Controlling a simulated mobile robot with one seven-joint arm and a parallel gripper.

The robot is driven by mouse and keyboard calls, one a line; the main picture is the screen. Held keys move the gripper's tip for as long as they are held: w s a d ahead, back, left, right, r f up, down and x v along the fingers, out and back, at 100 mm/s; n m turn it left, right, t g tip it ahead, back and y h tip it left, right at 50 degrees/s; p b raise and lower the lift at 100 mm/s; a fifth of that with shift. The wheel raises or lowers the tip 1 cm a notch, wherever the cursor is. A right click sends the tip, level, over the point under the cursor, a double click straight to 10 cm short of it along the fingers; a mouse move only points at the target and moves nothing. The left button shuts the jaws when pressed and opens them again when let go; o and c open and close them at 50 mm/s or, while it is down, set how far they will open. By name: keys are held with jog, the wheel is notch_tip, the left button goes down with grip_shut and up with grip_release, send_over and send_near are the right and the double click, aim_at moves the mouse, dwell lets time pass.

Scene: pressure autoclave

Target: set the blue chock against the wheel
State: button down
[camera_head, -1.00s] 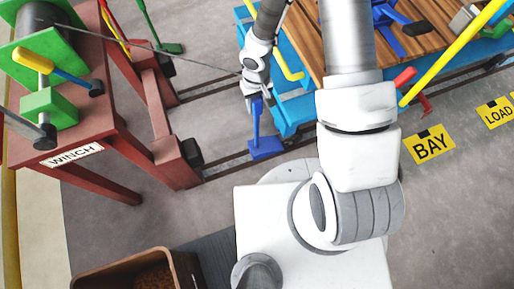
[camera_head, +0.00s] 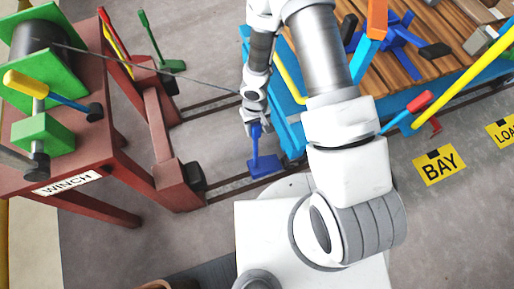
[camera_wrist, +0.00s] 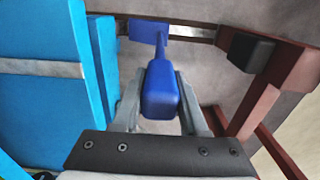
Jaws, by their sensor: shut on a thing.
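The blue chock (camera_head: 266,166) has a flat base and an upright handle. My gripper (camera_head: 254,126) is shut on the handle, and the base hangs below it, by the rail at the end of the cart. In the wrist view the handle (camera_wrist: 160,95) is between the two fingers, with the base (camera_wrist: 165,30) beyond, over or on the rail; I cannot tell whether it touches. The light blue cart (camera_head: 292,128) stands close on the right in the head view and on the left in the wrist view. I cannot make out its wheel.
The red winch frame (camera_head: 180,185) with a dark block (camera_head: 196,176) stands left of the chock, across a gap. A cable (camera_head: 165,75) runs from the winch drum towards the cart, behind my arm. Floor rails (camera_head: 228,189) pass beneath. Coloured levers rise at the cart's right side.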

aim_at(256, 144)
notch_tip(256, 144, down, 11)
jog(key=b, duration=0.4)
jog(key=shift+f, duration=0.15)
jog(key=shift+f+b, duration=0.2)
jog(key=shift+b, duration=0.1)
jog(key=shift+c, duration=2.2)
grip_release()
jog(key=shift+r, duration=0.1)
notch_tip(256, 144, up, 12)
jog(key=p, duration=0.5)
jog(key=shift+r+p, duration=0.15)
jog(key=shift+p, duration=0.15)
